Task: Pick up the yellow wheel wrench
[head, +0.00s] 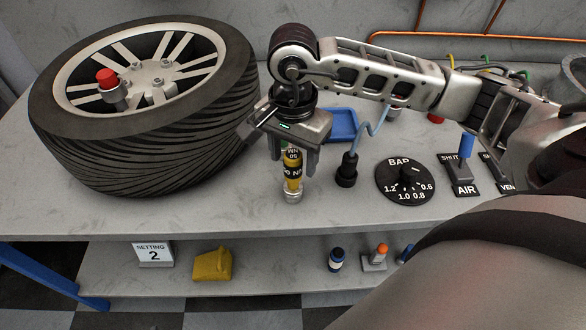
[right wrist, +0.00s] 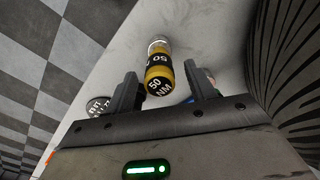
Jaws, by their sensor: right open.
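The yellow wheel wrench (head: 292,178) is a short yellow and black cylinder with a silver end, marked "50 NM". It stands roughly upright on the grey worktop, to the right of the tyre. My right gripper (head: 296,161) points down over it, with a finger on each side of its upper part. In the right wrist view the wrench (right wrist: 158,80) shows between the two open fingers, with visible gaps beside it. Its top is partly hidden by the gripper in the head view. My left gripper is not in view.
A large wheel (head: 150,140) with a red-capped part on it lies close left of the gripper. A blue tray (head: 342,122), a black hose fitting (head: 346,172), a BAR dial (head: 405,184) and an AIR switch (head: 464,175) are to the right. A lower shelf (head: 290,275) holds small items.

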